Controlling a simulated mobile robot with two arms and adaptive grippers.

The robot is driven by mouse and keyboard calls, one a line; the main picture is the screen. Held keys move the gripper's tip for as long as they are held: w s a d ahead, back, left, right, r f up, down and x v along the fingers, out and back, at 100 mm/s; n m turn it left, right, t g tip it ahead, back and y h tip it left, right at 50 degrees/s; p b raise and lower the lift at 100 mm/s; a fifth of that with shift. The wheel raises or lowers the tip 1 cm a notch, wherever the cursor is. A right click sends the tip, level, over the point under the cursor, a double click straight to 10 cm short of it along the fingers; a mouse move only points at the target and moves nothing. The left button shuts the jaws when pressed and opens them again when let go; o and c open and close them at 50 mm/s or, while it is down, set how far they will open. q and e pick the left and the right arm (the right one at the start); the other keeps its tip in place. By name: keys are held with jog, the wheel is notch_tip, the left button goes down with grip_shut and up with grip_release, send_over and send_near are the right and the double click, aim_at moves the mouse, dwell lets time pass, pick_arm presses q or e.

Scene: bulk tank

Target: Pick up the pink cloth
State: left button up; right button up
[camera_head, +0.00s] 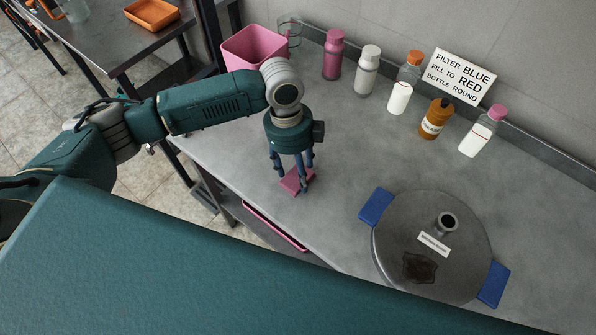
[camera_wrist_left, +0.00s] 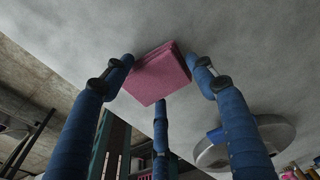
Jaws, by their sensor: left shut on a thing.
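The pink cloth (camera_head: 291,184) is a small folded square pad near the front edge of the grey counter. It also shows in the left wrist view (camera_wrist_left: 158,75), between the blue fingers. My left gripper (camera_head: 298,180) points down from above and is shut on the cloth. Its fingers stand around the cloth's edges and hide part of it in the head view. I cannot tell whether the cloth touches the counter or hangs just above it. My right gripper is not in view.
A round lidded tank (camera_head: 462,268) with blue handles stands at right. Several bottles, including a pink one (camera_head: 333,55), line the back near a sign (camera_head: 461,76). A pink bin (camera_head: 253,48) is behind my left arm. The counter's middle is clear.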

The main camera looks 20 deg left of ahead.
pick_arm(q)
notch_tip(320, 180, up, 19)
jog(key=b, duration=0.1)
jog(key=shift+r, duration=0.2)
